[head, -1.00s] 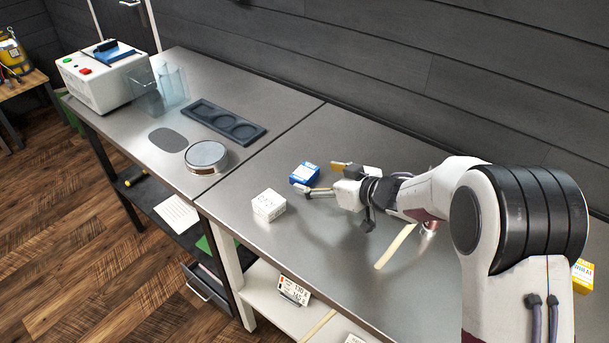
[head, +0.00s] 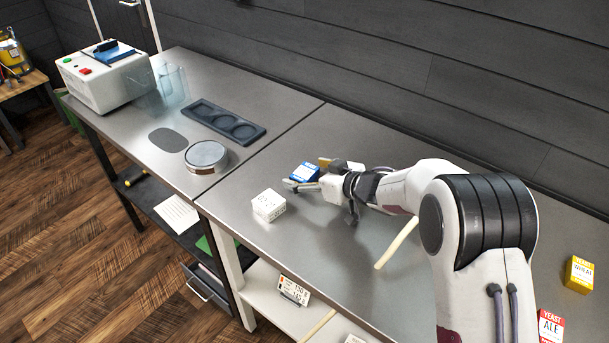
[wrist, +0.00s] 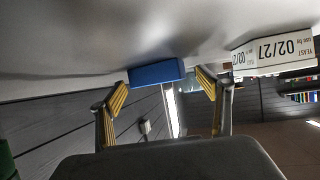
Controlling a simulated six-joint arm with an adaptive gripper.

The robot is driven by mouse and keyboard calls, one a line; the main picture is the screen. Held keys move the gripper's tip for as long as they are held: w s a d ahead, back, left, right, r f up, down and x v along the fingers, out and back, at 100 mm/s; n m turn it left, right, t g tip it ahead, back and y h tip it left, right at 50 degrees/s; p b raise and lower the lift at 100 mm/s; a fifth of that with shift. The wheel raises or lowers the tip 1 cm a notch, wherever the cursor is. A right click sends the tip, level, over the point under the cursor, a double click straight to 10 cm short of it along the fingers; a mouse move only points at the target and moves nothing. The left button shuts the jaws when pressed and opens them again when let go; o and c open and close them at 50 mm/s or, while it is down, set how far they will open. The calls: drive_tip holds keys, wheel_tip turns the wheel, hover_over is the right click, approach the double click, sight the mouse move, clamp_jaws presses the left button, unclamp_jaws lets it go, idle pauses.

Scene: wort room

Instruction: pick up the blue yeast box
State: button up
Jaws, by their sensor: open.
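The blue yeast box (head: 304,172) stands on the grey metal bench, near the middle of the bench. In the wrist view the blue box (wrist: 157,73) shows just ahead of and between the two yellow-padded fingers. My gripper (head: 305,175) is open, low over the bench, with its fingers reaching to either side of the box. In the wrist view my gripper (wrist: 161,88) has a gap between each finger and the box. The near finger hides part of the box's lower side in the head view.
A white yeast box (head: 269,205) stands close by, to the left and nearer. It also shows in the wrist view (wrist: 275,53). A yellow box (head: 579,274) and a red ale yeast box (head: 550,325) are at the right. A dark tray (head: 224,122) lies further left.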

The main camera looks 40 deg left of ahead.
sight(308, 174)
drive_tip(key=c, duration=1.2)
drive_tip(key=shift+o, duration=0.2)
drive_tip(key=shift+r, duration=0.1)
wheel_tip(308, 174, up, 10)
idle(0.5)
